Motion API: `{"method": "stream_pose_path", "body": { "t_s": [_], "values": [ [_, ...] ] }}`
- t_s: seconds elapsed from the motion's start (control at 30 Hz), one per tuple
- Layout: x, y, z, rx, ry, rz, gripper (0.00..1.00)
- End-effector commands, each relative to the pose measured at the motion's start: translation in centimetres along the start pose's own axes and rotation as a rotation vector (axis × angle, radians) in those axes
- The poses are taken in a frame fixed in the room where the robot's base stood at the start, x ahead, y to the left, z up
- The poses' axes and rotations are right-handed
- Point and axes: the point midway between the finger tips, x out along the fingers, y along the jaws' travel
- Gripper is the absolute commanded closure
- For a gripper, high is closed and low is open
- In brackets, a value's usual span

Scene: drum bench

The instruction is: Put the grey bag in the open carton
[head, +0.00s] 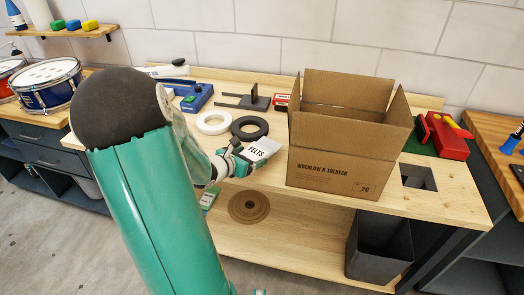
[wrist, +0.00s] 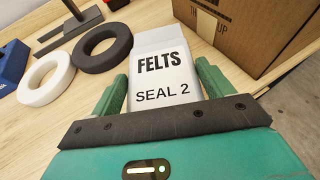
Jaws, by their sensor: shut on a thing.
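The grey bag (wrist: 164,84), printed "FELTS" and "SEAL 2", is between the fingers of my gripper (wrist: 160,92) in the wrist view. In the head view the bag (head: 262,147) shows at the end of my gripper (head: 243,160), just left of the carton. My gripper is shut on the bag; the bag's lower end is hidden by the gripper. The open carton (head: 333,169) stands on the bench with its flaps up. Its inside floor is hidden. The carton's side also shows at the upper right of the wrist view (wrist: 250,32).
A white ring (head: 213,122) and a black ring (head: 250,128) lie left of the carton. A blue tool (head: 194,98) and a dark stand (head: 254,99) are behind them. A red block (head: 446,138) sits right of the carton, near a square hole (head: 418,178) in the bench.

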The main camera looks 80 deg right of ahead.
Motion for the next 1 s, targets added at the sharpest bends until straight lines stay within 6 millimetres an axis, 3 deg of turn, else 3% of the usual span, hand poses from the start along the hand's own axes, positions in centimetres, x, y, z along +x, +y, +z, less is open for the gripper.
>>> {"method": "stream_pose_path", "body": {
  "t_s": [0.1, 0.3, 0.43, 0.7, 1.0],
  "values": [
    [2.9, 0.0, 1.2, 0.002, -0.002, -0.004, 0.44],
    [6.2, 0.2, 2.6, 0.001, -0.001, -0.002, 0.44],
    [6.9, 0.3, 2.5, 0.0, 0.0, -0.002, 0.44],
    [8.1, 0.3, -0.5, -0.001, 0.0, -0.002, 0.44],
    [8.1, 0.3, -0.7, 0.0, 0.0, -0.001, 0.44]
  ]
}}
